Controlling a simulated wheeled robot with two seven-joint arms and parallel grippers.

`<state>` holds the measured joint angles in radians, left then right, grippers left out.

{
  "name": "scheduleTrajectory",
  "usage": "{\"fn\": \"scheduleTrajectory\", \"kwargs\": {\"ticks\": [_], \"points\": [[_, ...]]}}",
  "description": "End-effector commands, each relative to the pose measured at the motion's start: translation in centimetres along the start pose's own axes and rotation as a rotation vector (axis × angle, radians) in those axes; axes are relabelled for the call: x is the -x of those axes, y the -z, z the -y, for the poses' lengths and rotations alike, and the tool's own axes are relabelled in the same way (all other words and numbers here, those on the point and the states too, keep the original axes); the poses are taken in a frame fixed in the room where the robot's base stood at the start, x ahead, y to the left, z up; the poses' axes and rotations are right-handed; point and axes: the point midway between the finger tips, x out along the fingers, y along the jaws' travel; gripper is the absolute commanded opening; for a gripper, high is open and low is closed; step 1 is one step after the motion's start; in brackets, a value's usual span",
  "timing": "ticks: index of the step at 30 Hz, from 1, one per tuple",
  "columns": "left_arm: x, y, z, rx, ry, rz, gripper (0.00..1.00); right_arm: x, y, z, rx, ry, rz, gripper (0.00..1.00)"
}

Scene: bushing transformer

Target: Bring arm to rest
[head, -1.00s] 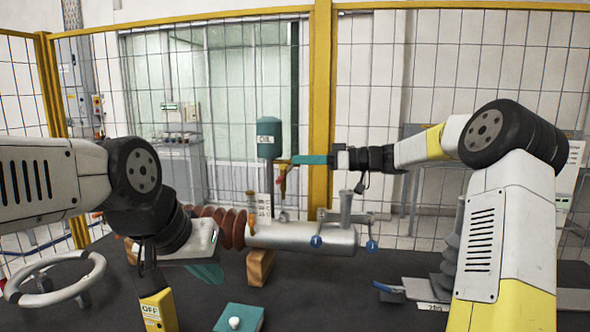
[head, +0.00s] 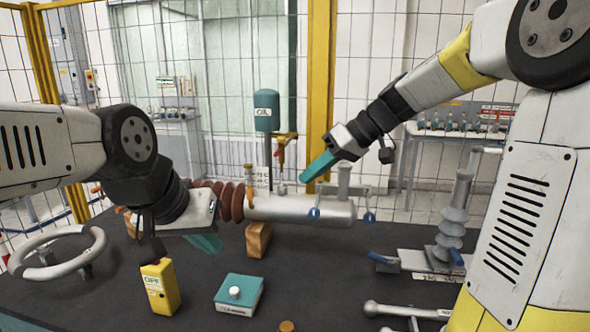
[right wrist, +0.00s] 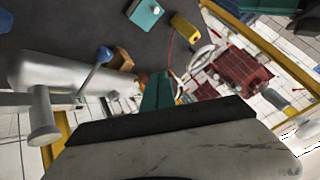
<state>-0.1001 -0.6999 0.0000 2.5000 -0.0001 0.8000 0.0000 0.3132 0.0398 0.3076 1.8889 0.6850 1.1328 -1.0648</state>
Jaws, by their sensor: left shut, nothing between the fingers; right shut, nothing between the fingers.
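My right gripper (head: 308,178) has teal fingers shut together with nothing between them. It hangs in the air above the silver bushing cylinder (head: 290,208), tilted down to the left, and the fingers also show in the right wrist view (right wrist: 157,92). My left gripper (head: 208,243) is low over the dark table at the left, its teal fingers shut and empty, partly hidden behind its wrist. It is in front of the brown ribbed insulator (head: 233,201) at the cylinder's left end.
The dark table (head: 330,285) holds a yellow box (head: 160,287), a teal box with a white knob (head: 239,295), a wooden block (head: 259,240) and a grey handwheel (head: 55,255). A green oil tank (head: 266,110) stands above the cylinder. A grey ribbed insulator (head: 452,220) stands at right.

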Motion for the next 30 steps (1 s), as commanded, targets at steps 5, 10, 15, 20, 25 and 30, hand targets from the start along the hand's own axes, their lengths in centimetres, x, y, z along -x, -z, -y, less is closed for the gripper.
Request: {"fn": "scheduleTrajectory", "kwargs": {"ticks": [5, 10, 15, 20, 25, 30], "points": [[0.0, 0.0, 0.0, 0.0, 0.0, 0.0, 0.0, 1.6, -6.0, 3.0, -0.152, -0.223, 0.095, 0.0], [0.0, 0.0, 0.0, 0.0, 0.0, 0.0, 0.0, 3.8, -11.7, 4.6, -0.294, -0.425, 0.086, 0.0], [0.0, 0.0, 0.0, 0.0, 0.0, 0.0, 0.0, 5.5, -16.5, 5.4, -0.407, -0.571, 0.009, 0.0], [0.0, 0.0, 0.0, 0.0, 0.0, 0.0, 0.0, 6.2, -19.1, 5.6, -0.471, -0.636, -0.058, 0.0], [0.0, 0.0, 0.0, 0.0, 0.0, 0.0, 0.0, 6.4, -20.0, 5.5, -0.496, -0.656, -0.084, 0.0], [0.0, 0.0, 0.0, 0.0, 0.0, 0.0, 0.0, 6.4, -20.0, 5.5, -0.498, -0.656, -0.085, 0.0]]}}
